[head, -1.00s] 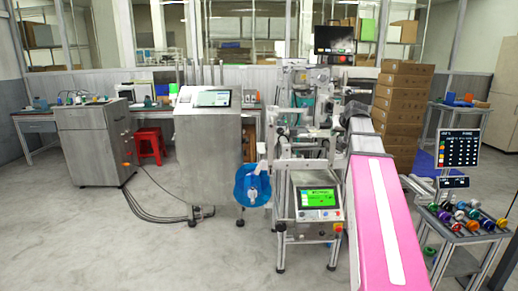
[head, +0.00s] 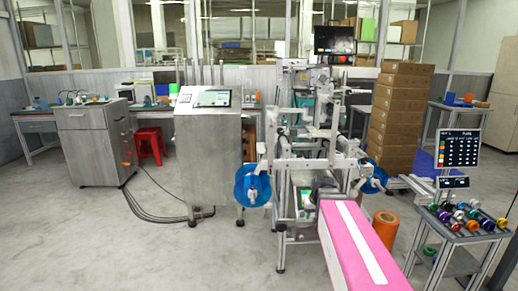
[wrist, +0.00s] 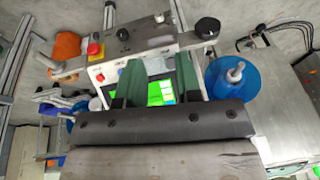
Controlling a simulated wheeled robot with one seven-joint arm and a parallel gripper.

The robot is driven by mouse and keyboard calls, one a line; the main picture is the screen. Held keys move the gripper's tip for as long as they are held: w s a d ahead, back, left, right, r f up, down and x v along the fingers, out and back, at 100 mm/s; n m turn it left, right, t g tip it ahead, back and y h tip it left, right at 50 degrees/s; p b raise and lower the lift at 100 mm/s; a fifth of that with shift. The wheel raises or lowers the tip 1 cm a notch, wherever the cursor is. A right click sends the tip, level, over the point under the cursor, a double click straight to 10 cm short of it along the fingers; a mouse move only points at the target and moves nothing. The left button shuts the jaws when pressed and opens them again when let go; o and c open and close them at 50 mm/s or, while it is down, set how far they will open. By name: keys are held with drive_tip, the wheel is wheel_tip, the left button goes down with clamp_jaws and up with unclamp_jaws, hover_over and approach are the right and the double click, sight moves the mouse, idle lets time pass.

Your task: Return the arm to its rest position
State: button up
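My arm (head: 358,245), pink with a white stripe, reaches from the bottom of the head view toward the film machine (head: 310,150). Its dark end is in front of the machine's lower part and partly hides the green screen (head: 305,199); my fingertips cannot be made out there. In the wrist view, my gripper (wrist: 160,75) has two dark green fingers standing apart with nothing between them. The green screen (wrist: 160,93) shows behind the gap, with a red button (wrist: 95,49) on the panel above left. I cannot tell the distance to the panel.
Blue reels (head: 252,186) and (head: 374,177) hang on both sides of the machine. An orange roll (head: 386,228) stands right of my arm. A cart (head: 462,236) with several coloured rolls is at the right, stacked boxes (head: 399,115) behind. The floor at the left front is clear.

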drive_tip(key=s+a+f+g, duration=0.3)
drive_tip(key=s+f, duration=0.7)
drive_tip(key=s, duration=0.1)
drive_tip(key=shift+s+a+f+h, duration=0.3)
drive_tip(key=shift+s+f+h, duration=0.05)
drive_tip(key=shift+f+h, duration=0.05)
drive_tip(key=shift+w, duration=0.15)
